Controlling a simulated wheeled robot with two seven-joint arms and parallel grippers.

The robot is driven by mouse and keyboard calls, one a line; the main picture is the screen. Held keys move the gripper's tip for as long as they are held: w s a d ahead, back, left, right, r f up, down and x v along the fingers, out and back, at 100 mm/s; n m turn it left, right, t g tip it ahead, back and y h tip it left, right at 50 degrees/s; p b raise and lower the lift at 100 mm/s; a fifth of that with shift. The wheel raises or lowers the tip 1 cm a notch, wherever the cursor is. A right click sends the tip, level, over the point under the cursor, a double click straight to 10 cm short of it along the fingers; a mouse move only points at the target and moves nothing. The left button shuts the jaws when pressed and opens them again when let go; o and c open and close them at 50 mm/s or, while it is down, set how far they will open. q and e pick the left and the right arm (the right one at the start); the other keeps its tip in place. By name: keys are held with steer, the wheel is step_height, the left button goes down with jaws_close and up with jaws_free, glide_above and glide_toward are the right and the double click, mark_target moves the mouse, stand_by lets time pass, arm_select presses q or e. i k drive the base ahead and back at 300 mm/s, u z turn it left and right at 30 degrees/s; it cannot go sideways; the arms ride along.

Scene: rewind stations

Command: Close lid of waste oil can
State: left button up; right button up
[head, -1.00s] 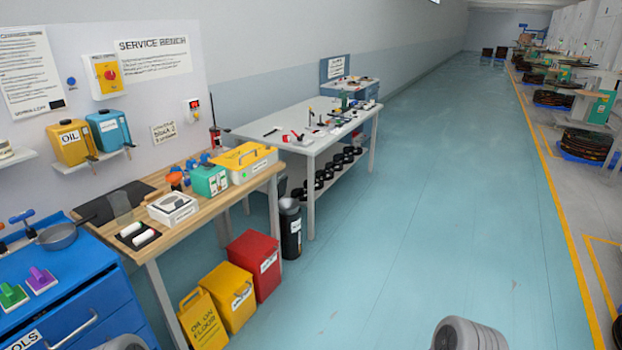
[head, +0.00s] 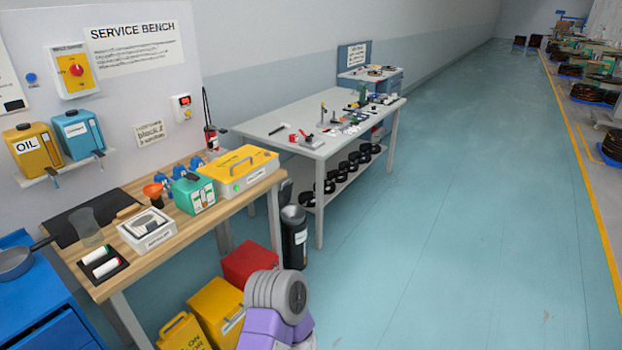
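Which container is the waste oil can I cannot tell, as the labels are too small or hidden. A red box-shaped bin (head: 250,262) stands on the floor by the service bench's right end, partly hidden by my arm. A yellow bin (head: 213,308) stands in front of it, also partly covered. A dark cylindrical bin (head: 295,238) with a grey top and a white label stands right of the bench; whether its lid is open is unclear. Neither gripper is in view; only a grey and purple part of my arm shows at the bottom.
The wooden service bench (head: 160,242) holds a yellow case (head: 238,170), a green box (head: 194,194) and a white box (head: 148,231). A yellow floor sign (head: 182,332) stands at the lower front. A grey table (head: 345,135) is behind. The blue floor (head: 430,240) to the right is clear.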

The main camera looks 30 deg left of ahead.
mark_target(284, 196)
steer(key=u, duration=0.5)
steer(key=i, duration=0.9)
steer(key=u, duration=0.65)
steer(key=i, duration=1.45)
steer(key=z, duration=0.35)
steer(key=i, duration=1.35)
steer(key=u, duration=0.05)
